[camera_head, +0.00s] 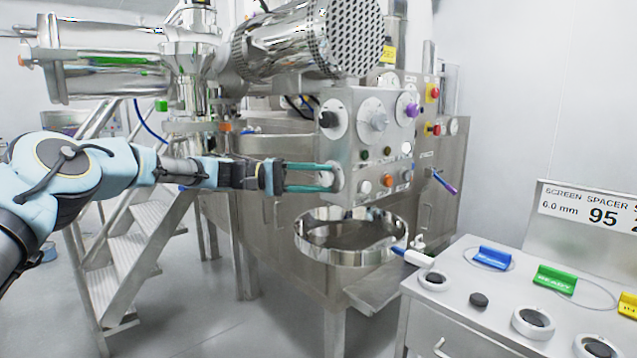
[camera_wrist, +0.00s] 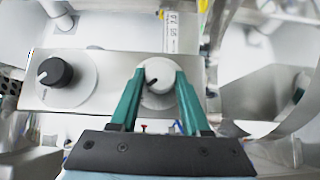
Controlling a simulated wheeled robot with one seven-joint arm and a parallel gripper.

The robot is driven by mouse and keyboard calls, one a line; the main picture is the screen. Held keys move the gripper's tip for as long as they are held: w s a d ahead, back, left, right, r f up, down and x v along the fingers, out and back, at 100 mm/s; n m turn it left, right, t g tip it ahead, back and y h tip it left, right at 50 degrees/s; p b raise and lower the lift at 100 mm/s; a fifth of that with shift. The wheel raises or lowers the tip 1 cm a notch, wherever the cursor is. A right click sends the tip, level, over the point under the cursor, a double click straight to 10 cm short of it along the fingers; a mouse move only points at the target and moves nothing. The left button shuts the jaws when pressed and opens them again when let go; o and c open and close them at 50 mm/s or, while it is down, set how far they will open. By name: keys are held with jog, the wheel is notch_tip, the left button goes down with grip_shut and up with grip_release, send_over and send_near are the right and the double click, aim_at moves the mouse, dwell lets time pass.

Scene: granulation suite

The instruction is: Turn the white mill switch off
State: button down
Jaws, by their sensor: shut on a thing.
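The white mill switch (camera_wrist: 158,72) is a round white knob with a short dark pointer mark, set on a metal panel in the wrist view. In the head view the white switch (camera_head: 338,177) is at the lower left of the steel control box (camera_head: 350,150), partly hidden by the fingertips. My gripper (camera_head: 328,178) reaches it from the left with its green fingers. In the wrist view my gripper (camera_wrist: 158,82) has one finger on each side of the knob, shut on it. The mark points toward the lower left.
A black knob (camera_wrist: 55,73) sits left of the white one on the panel. The box front carries a grey knob (camera_head: 373,121), a purple knob (camera_head: 411,110) and several buttons. A round sieve ring (camera_head: 350,250) is below. A white bench (camera_head: 480,315) stands at right.

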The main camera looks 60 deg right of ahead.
dwell(0.4)
jog(key=shift+c, duration=1.8)
grip_release()
jog(key=b+v, duration=0.3)
jog(key=v, duration=0.7)
jog(key=shift+w+a+f, duration=0.2)
jog(key=shift+w+f, duration=0.05)
jog(key=shift+w, duration=0.1)
